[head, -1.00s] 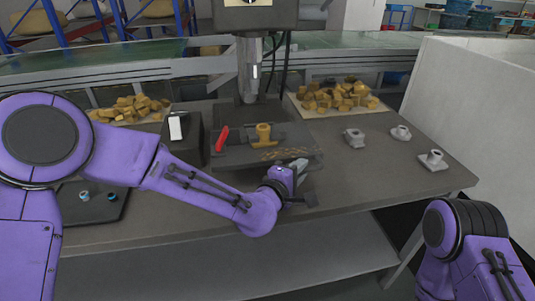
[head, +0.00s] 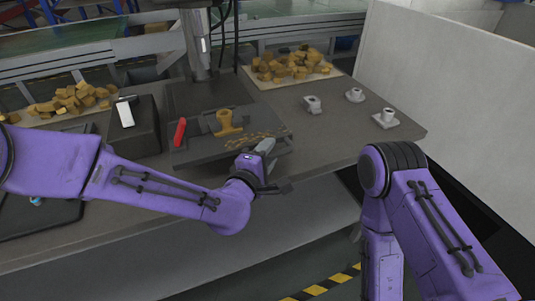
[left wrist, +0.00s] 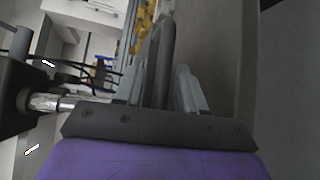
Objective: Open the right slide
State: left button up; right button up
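I cannot make out a part that is clearly the right slide. A dark fixture (head: 205,150) with a red handle (head: 180,132) and a brass-coloured part (head: 227,122) sits on the bench under the press column (head: 197,45). My left gripper (head: 270,166) is at the fixture's front right corner. In the left wrist view, the left gripper's (left wrist: 166,85) pale fingers stand apart. A dark grey bar (left wrist: 164,60) shows between them, and I cannot tell whether they touch it. Only my right arm shows at the right; its gripper is out of view.
Trays of brass-coloured blocks (head: 290,66) (head: 75,101) stand at the back. Several grey metal fittings (head: 385,118) sit on the bench's right side. A black box (head: 133,128) stands left of the fixture. A white wall (head: 455,90) bounds the right.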

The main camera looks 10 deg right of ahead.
pick_arm(q)
jog(key=b+v, duration=0.1)
jog(key=v, duration=0.9)
jog(key=shift+s+a, duration=0.15)
jog(key=shift+s, duration=0.05)
